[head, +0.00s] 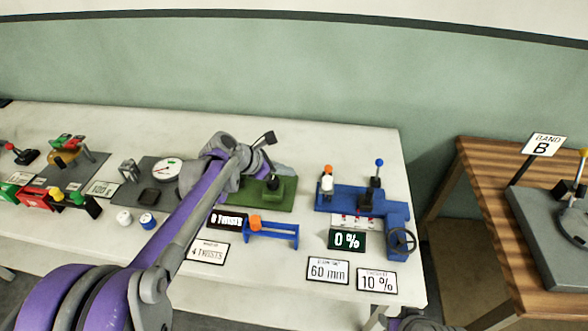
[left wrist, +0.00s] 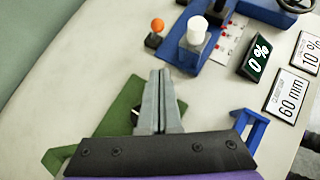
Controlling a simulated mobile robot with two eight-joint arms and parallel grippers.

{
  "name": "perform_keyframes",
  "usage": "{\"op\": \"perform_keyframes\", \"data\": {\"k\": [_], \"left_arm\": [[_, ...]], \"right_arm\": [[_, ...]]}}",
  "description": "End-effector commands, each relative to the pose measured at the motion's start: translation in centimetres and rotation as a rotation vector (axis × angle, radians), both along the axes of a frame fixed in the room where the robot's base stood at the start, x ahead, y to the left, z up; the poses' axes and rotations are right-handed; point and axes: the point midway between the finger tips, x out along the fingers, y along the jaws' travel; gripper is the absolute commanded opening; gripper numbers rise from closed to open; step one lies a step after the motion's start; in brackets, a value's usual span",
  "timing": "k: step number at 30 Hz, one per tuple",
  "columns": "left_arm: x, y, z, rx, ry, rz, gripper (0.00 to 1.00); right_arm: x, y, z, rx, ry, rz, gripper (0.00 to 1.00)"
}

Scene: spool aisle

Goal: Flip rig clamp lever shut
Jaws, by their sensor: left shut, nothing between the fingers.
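The blue rig (head: 345,193) stands on the right part of the white table. On it are an orange-knobbed lever (head: 327,169), a white cylinder beside it, and a black post with a blue-knobbed lever (head: 378,163). No label shows which is the clamp lever. The left wrist view shows the orange knob (left wrist: 157,25) upright on a black block, next to the white cylinder (left wrist: 196,32). My left gripper (head: 292,172) is shut and empty above the green plate (head: 262,196), left of the blue rig. Its fingertips (left wrist: 160,74) point toward the rig, apart from it.
A blue stand with an orange knob (head: 256,223) lies in front. A handwheel (head: 403,241) sits at the rig's right front. Display cards (head: 328,271) line the front edge. Bare tabletop lies behind the rig.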

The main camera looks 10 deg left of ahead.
Motion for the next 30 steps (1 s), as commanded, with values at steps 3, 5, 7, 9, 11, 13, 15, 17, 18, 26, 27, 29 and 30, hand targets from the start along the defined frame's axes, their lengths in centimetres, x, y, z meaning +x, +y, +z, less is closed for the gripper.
{"op": "perform_keyframes", "data": {"k": [3, 5, 7, 9, 11, 13, 15, 17, 18, 26, 27, 29, 30], "left_arm": [[1.2, -1.6, -1.7, -0.001, 0.000, -0.005, 0.00], [1.9, -2.4, -2.6, 0.001, -0.001, -0.003, 0.00], [2.6, -3.3, -3.6, 0.000, 0.000, -0.004, 0.00], [3.3, -4.1, -4.6, 0.000, 0.000, -0.003, 0.00], [3.8, -4.8, -5.4, -0.001, -0.001, -0.003, 0.00], [4.5, -5.8, -5.1, 0.000, 0.000, -0.004, 0.00], [5.1, -6.6, -5.0, 0.001, -0.001, -0.003, 0.00], [5.4, -7.0, -5.0, 0.001, -0.001, -0.002, 0.00], [5.6, -7.3, -5.0, 0.001, -0.001, -0.002, 0.00], [6.0, -7.9, -5.0, 0.000, 0.000, -0.001, 0.00], [6.0, -7.9, -5.0, 0.001, 0.001, -0.001, 0.00], [6.0, -7.9, -5.0, 0.001, 0.001, -0.001, 0.00], [6.0, -7.8, -5.0, 0.001, 0.001, -0.001, 0.00]], "right_arm": [[0.0, 0.0, 0.0, 0.000, 0.000, 0.000, 0.50], [0.0, 0.0, 0.0, 0.000, 0.000, 0.000, 0.50], [0.0, 0.0, 0.0, 0.000, 0.000, 0.000, 0.50], [0.0, 0.0, 0.1, 0.000, 0.000, 0.000, 0.50], [0.0, 0.0, 0.1, 0.000, 0.000, 0.000, 0.50], [0.1, 0.0, 0.4, 0.000, -0.002, 0.000, 0.50], [0.1, 0.0, 0.6, 0.000, -0.002, 0.000, 0.50], [0.2, 0.0, 0.7, 0.000, -0.003, 0.000, 0.50], [0.2, 0.0, 0.7, 0.000, -0.003, 0.000, 0.50], [0.2, 0.0, 0.8, 0.000, -0.003, 0.000, 0.50], [0.2, 0.0, 0.8, 0.000, -0.003, 0.000, 0.50], [0.2, 0.0, 0.8, 0.000, -0.003, 0.000, 0.50], [0.2, 0.0, 0.8, 0.000, -0.003, 0.000, 0.50]]}}
